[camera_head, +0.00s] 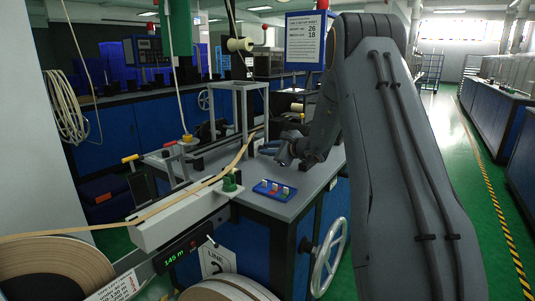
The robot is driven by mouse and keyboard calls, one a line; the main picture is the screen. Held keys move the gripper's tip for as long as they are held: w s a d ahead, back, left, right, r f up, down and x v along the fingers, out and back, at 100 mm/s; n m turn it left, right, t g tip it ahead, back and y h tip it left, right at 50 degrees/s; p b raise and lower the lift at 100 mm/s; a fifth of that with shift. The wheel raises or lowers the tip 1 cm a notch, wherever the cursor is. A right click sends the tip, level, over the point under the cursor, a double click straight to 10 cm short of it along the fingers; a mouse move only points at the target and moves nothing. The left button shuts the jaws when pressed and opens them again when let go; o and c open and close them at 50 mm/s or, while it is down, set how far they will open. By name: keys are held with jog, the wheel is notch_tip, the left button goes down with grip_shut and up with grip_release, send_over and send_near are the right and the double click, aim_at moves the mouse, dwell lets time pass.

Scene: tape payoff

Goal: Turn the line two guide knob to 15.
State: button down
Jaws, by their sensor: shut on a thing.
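My gripper (283,153) is at the end of my dark grey arm, low over the grey bench top near the right side of the metal frame (238,88). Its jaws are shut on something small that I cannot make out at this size. No guide knob with a readable scale shows, so I cannot tell its setting or whether it is the thing held. A tan tape (180,197) runs up from the lower left over a white housing (165,228) toward the frame. A partly hidden LINE sign (217,262) hangs below the housing.
A dark green knob-like part (229,184) stands at the housing's right end. A blue tray (262,187) with small blocks lies in front of my gripper. A handwheel (329,256) juts from the bench side. A notice (305,40) shows 26 and 18. The right aisle is clear.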

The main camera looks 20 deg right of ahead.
dwell(0.4)
jog(key=c, duration=1.6)
grip_release()
jog(key=shift+s, duration=0.1)
jog(key=v, duration=0.7)
jog(key=shift+s+d+r+b, duration=0.1)
jog(key=shift+s+r+b, duration=0.05)
jog(key=shift+s+b, duration=0.2)
jog(key=shift+w, duration=0.1)
